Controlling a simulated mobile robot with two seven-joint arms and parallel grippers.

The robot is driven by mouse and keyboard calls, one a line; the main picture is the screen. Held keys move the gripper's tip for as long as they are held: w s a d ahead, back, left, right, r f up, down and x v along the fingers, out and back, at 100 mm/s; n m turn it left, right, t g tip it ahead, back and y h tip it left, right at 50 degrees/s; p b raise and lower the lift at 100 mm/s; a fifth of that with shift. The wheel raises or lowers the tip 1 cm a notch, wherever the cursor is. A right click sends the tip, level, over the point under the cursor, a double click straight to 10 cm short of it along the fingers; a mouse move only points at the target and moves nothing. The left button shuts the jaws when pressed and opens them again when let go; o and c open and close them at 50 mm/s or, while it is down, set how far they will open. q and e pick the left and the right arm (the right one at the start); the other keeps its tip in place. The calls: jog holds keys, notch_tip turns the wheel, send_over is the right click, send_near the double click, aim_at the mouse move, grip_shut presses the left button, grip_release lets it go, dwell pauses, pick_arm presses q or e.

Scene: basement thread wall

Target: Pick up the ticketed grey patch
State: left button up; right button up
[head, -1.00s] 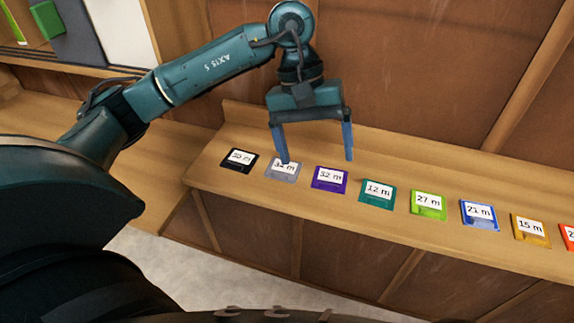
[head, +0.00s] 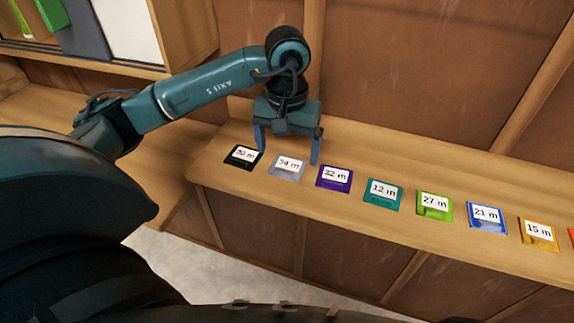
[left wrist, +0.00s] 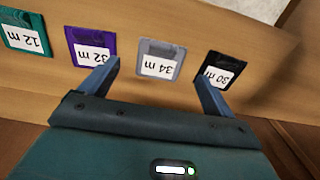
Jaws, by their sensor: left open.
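The grey patch (head: 287,167) with a white ticket reading 34 m lies flat on the wooden ledge, between the black and purple patches. My left gripper (head: 288,155) is open and empty, its fingers pointing down on either side of the grey patch in the head view. In the left wrist view the grey patch (left wrist: 160,60) sits just beyond and between the two fingertips (left wrist: 163,69), upside down in the picture. The fingers look apart from it; their exact height above the ledge is hard to tell. My right gripper is not in view.
A black patch (head: 242,157) marked 30 m lies close left, near one finger. A purple patch (head: 335,177) marked 32 m lies close right. Teal (head: 383,193), green (head: 434,206), blue (head: 486,217) and yellow (head: 538,234) patches continue rightward. The wooden wall rises behind the ledge.

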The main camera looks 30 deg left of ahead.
aim_at(287, 168)
pick_arm(q)
jog(key=shift+f, duration=1.75)
jog(key=c, duration=1.1)
